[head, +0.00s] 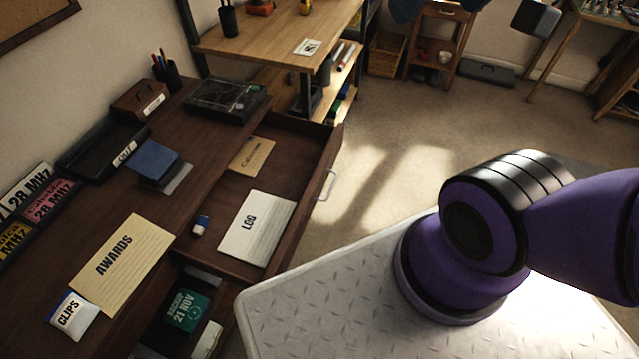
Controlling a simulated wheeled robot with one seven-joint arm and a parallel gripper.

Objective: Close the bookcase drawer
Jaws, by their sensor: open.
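A dark wooden drawer (305,208) stands pulled out from the dark brown furniture (205,135) at left centre in the head view. I cannot tell whether this furniture is the bookcase. A pale metal handle (326,186) is on the drawer's front, facing right. Inside lie a white LOG sheet (256,228), a tan envelope (251,155) and a small blue and white item (201,225). My purple arm shows at right above my white base top. My gripper is out of view.
Below the drawer, an open space holds a green BACKUP box (187,310). The dark top carries an AWARDS sheet (124,262), a CLIPS bag (73,315) and a black tray (103,149). Carpet (385,150) beyond the handle is clear. A lighter wooden shelf unit (280,38) stands behind.

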